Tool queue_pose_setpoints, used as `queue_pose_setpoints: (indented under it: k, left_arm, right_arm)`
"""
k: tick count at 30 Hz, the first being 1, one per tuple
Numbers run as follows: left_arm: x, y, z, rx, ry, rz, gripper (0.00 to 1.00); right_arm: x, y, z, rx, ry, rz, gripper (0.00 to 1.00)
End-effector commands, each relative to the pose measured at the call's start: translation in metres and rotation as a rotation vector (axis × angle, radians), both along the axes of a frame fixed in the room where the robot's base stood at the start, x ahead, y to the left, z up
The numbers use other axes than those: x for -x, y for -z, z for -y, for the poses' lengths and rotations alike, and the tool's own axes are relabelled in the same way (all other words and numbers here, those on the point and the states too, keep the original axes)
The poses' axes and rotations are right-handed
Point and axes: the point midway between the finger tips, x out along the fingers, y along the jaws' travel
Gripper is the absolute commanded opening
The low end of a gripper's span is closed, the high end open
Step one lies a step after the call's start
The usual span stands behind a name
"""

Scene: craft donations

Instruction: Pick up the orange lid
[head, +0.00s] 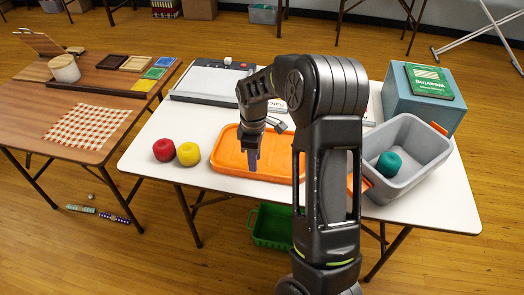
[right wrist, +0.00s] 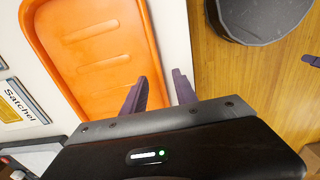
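The orange lid (head: 232,155) lies flat on the white table (head: 160,190), near its front edge, with its right part hidden behind my right arm in the head view. It is large and shallow with rounded corners, and also fills the upper left of the right wrist view (right wrist: 88,50). My right gripper (head: 254,160) points down at the front side of the lid. In the right wrist view its purple fingers (right wrist: 160,93) are apart with nothing held, one over the lid, the other beyond its edge. Contact cannot be told. My left gripper is not in view.
A grey bin (head: 424,140) holding teal yarn (head: 389,164) stands right of my arm. Red (head: 164,150) and yellow (head: 189,153) balls sit left of the lid. A paper trimmer (head: 207,82) lies behind it. A teal box (head: 398,98) carries a green book (head: 430,82).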

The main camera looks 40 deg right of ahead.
Motion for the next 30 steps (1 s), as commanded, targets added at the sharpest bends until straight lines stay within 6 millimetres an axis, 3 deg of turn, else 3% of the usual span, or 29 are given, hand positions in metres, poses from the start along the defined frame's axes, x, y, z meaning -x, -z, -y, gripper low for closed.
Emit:
queue_pose_setpoints:
  k: [8, 19, 30]
  left_arm:
    - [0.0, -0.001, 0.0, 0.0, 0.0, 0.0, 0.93]
    - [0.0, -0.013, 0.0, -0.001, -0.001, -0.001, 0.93]
    - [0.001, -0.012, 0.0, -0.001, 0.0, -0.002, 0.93]
  right_arm:
    - [0.0, 0.003, 0.0, 0.0, 0.0, -0.001, 0.35]
    - [-0.001, 0.049, 0.004, 0.0, 0.001, -0.001, 0.35]
    - [-0.002, 0.052, 0.004, 0.0, 0.0, 0.001, 0.35]
